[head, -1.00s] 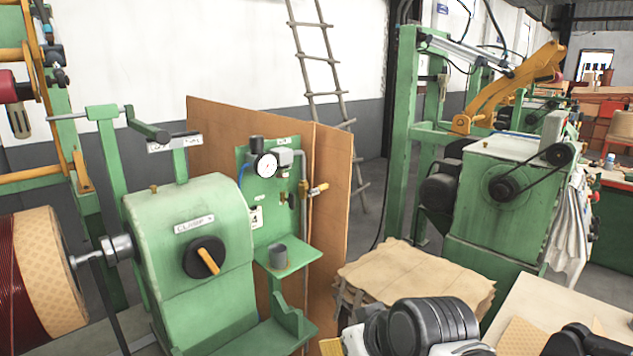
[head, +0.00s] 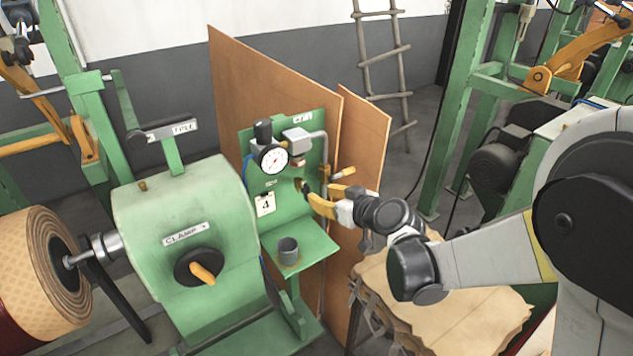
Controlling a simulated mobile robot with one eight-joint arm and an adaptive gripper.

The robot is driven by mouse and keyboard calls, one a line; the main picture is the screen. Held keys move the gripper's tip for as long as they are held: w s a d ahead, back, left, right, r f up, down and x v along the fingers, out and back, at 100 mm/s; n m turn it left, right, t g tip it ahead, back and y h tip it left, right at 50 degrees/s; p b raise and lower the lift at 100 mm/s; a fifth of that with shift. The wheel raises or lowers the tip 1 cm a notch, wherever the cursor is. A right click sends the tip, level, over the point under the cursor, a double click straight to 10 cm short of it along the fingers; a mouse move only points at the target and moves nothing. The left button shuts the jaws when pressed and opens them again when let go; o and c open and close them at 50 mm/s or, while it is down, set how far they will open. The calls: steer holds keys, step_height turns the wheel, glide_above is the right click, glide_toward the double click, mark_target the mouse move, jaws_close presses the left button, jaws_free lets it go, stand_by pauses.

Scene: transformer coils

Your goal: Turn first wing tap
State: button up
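A green panel (head: 262,184) stands against brown boards, with a gauge, a number 4 tag and a pipe on it. A small dark tap-like fitting (head: 300,185) sits on the panel right of the gauge. A yellow-handled tap (head: 343,173) is on the pipe at the panel's right edge. My gripper (head: 319,193) reaches in from the right, its two yellow fingers spread apart with their tips at the panel, close to the dark fitting and just below the yellow handle. I see nothing between the fingers. I cannot tell whether a fingertip touches the fitting or the pipe.
A grey cup (head: 288,250) stands on the small green shelf (head: 312,246) below my gripper. The green clamp housing (head: 190,215) with an orange-handled knob is at left. Brown boards (head: 362,140) stand behind. A paper-covered stack (head: 470,300) lies under my arm.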

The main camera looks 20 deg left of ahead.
mark_target(309, 190)
steer(key=b+x, duration=0.1)
steer(key=x, duration=0.7)
steer(key=shift+w+a+f, duration=0.15)
steer(key=shift+w, duration=0.05)
steer(key=shift+c, duration=0.5)
jaws_close()
